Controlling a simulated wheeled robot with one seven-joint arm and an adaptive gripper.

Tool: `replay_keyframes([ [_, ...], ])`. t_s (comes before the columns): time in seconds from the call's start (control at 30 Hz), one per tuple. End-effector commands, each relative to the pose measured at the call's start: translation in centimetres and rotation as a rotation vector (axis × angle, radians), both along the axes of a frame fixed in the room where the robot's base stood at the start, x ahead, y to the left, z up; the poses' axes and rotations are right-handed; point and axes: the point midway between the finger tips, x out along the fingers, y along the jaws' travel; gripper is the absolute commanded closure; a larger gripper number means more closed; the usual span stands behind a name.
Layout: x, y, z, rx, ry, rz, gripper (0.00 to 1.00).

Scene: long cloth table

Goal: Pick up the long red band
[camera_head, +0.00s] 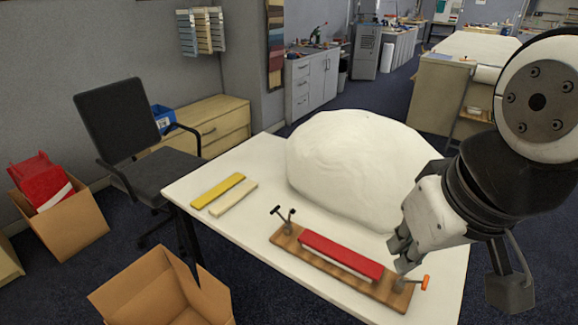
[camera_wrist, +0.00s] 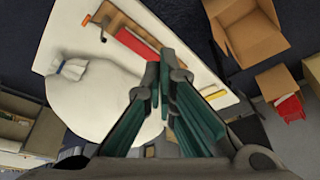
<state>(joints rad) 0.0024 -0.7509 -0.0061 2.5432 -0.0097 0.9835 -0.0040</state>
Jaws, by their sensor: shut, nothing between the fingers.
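The long red band (camera_head: 340,255) lies along a wooden board (camera_head: 290,247) on the white table. The board has black-handled clamps at its left end and an orange-handled one at its right. In the wrist view the red band (camera_wrist: 135,43) shows beyond my fingertips, beside part of the board (camera_wrist: 118,22). My gripper (camera_head: 400,258) is above the right end of the board, near the band's right end. It is shut and empty. Its dark green-padded fingers (camera_wrist: 165,72) show close together in the wrist view. Whether it touches the band cannot be told.
A large white bulky bag (camera_head: 350,160) stands behind the board, close to my gripper. A yellow strip (camera_head: 218,190) and a cream strip (camera_head: 233,198) lie at the table's left. An open cardboard box (camera_head: 160,290) is beside the table's front left edge. A chair (camera_head: 125,125) stands farther left.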

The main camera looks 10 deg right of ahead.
Motion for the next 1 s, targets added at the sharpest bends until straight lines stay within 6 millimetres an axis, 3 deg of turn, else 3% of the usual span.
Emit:
replay_keyframes([
  [0.4,0.0,0.0,0.0,0.000,0.000,-0.001,1.00],
  [0.43,0.0,0.0,0.0,0.000,0.000,-0.001,0.98],
  [0.57,0.5,-0.1,0.0,-0.009,0.006,0.006,0.68],
  [0.73,3.6,-0.7,-0.4,-0.068,0.051,0.058,0.30],
  [1.0,11.7,-2.3,-2.9,-0.177,0.164,0.226,0.30],
])
